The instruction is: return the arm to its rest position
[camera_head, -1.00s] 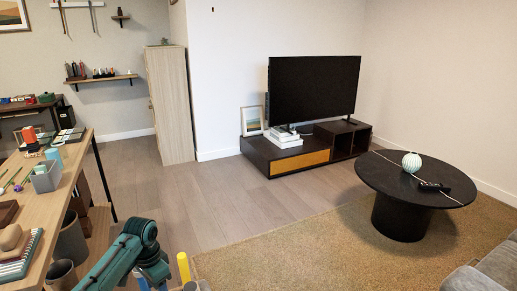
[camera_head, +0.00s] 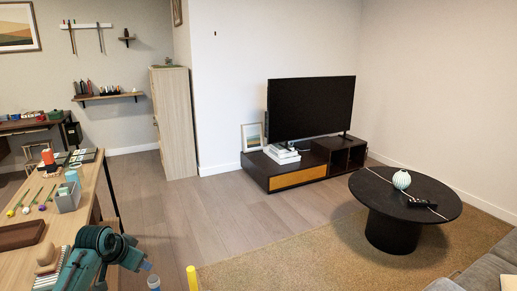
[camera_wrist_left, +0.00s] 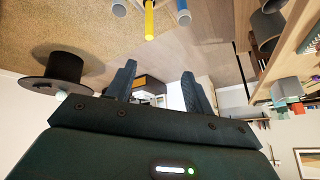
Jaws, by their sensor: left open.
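My left arm (camera_head: 100,252) is a teal, jointed arm at the bottom left of the head view, by the front edge of the wooden desk. Its gripper does not show clearly there. In the left wrist view, which is upside down, the two dark fingers of my left gripper (camera_wrist_left: 158,84) stand wide apart. Nothing is held between them; only the distant room shows in the gap. My right arm and right gripper are in neither view.
The wooden desk (camera_head: 92,196) at the left holds a grey bin (camera_head: 68,197), a brown tray (camera_head: 22,235) and several small items. A round black table (camera_head: 372,190) stands on the rug (camera_head: 300,255). The floor (camera_head: 235,212) before the TV unit (camera_head: 285,180) is clear.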

